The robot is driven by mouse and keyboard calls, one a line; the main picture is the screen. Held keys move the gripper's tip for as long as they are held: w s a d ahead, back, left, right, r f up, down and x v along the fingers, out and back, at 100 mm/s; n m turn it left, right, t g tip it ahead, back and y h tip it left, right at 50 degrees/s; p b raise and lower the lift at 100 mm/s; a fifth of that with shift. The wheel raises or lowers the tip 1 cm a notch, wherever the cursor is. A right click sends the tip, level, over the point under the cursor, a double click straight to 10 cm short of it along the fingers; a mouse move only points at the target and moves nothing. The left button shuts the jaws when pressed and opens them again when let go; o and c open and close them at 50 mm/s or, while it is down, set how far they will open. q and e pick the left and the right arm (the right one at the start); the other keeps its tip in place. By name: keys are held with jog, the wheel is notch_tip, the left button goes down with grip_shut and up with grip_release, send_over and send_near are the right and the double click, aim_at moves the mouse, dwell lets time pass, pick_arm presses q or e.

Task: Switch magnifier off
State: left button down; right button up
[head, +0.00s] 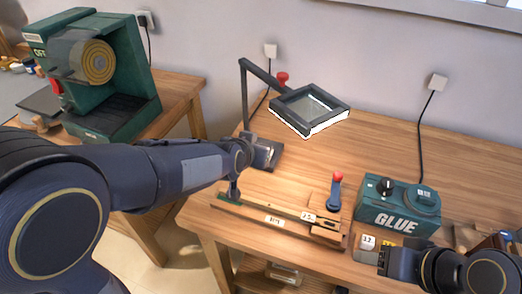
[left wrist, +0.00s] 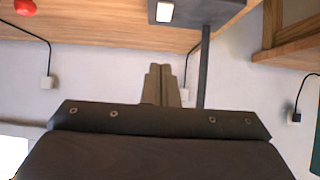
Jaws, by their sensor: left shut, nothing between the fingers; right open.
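The magnifier (head: 309,106) has a square dark frame on a jointed arm, with a pale, bright rim below its lens. Its dark base stands at the back left of the table, partly hidden by my left arm in the head view. In the left wrist view the base (left wrist: 190,8) appears at the top with a bright white button (left wrist: 165,12), and its pole (left wrist: 204,70) is beside my fingers. My left gripper (left wrist: 163,70) is shut and empty, apart from the button in the picture. My right gripper (head: 376,258) is open at the lower right, away from the magnifier.
A green GLUE box (head: 398,209) and a blue lever with a red knob (head: 337,188) stand right of centre. A long wooden fixture (head: 275,219) lies along the front edge. A green machine (head: 100,75) stands on the left table. The table's back right is clear.

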pick_arm(q)
jog(key=shift+w+d+r, duration=0.1)
jog(key=shift+w+d, duration=0.05)
jog(key=shift+d, duration=0.05)
jog(key=b+x, duration=0.2)
jog(key=x, duration=0.8)
jog(key=shift+w+a, duration=0.1)
jog(key=shift+a, duration=0.05)
notch_tip(320, 180, down, 3)
jog(key=shift+w+r, duration=0.2)
jog(key=shift+w+d+f, duration=0.1)
jog(key=shift+d+f, duration=0.1)
jog(key=shift+f, duration=0.45)
jog(key=shift+f+b, duration=0.1)
jog(key=shift+b, duration=0.25)
